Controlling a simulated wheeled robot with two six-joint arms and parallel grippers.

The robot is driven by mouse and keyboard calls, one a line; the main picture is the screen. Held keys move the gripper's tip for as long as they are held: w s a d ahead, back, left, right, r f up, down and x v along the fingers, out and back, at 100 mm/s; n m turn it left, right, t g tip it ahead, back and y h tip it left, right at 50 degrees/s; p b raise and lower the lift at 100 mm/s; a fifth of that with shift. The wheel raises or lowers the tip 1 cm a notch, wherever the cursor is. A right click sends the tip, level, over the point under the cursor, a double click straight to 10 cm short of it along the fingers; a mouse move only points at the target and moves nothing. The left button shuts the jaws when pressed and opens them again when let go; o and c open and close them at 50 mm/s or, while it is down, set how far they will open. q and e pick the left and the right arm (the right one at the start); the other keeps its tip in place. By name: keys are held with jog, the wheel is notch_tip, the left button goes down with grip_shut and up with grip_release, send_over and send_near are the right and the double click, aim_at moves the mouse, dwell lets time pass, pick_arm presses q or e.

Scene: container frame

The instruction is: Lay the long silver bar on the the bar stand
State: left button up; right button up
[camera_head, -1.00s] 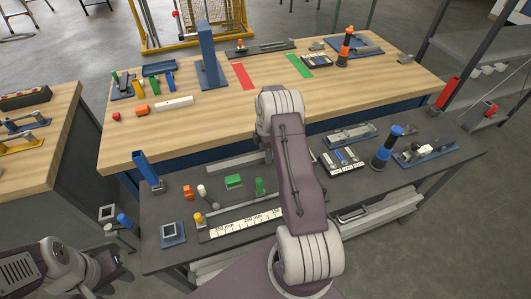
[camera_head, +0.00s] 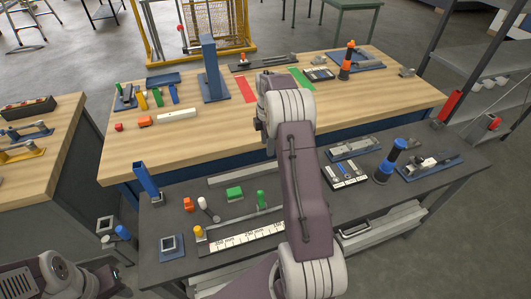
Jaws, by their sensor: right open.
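A long silver bar (camera_head: 240,176) lies flat near the back edge of the dark grey bench, its right end passing behind my right arm. In front of it, a low rail with a yellow post (camera_head: 198,233) and a green post (camera_head: 261,199) stands beside a printed scale (camera_head: 240,238); I cannot tell whether this is the bar stand. My right arm crosses the middle of the view and hides much of the bench; its open gripper is mostly hidden behind the arm. My left gripper (camera_head: 116,280) is low at the left edge, clear of the bench, its jaws unclear.
The bench also holds a blue upright (camera_head: 147,181), a green block (camera_head: 234,193), an orange piece (camera_head: 188,204) and a blue-and-black cylinder (camera_head: 390,161). Behind is a wooden table (camera_head: 210,138) with a tall blue post (camera_head: 211,70). A shelf rack stands at the right.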

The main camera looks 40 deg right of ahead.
jog(key=s+a+r+m, duration=0.1)
jog(key=s+a+m, duration=0.3)
jog(key=a, duration=0.4)
jog(key=s+a+r+m, duration=0.1)
jog(key=s+a+m, duration=0.35)
jog(key=a, duration=0.45)
jog(key=s+a+f+m, duration=0.1)
jog(key=s+a+m, duration=0.1)
jog(key=s, duration=0.3)
jog(key=s+a+f+m+t, duration=0.1)
jog(key=s+a+m, duration=0.2)
jog(key=s, duration=0.3)
jog(key=shift+a+m, duration=0.35)
jog(key=shift+m, duration=0.2)
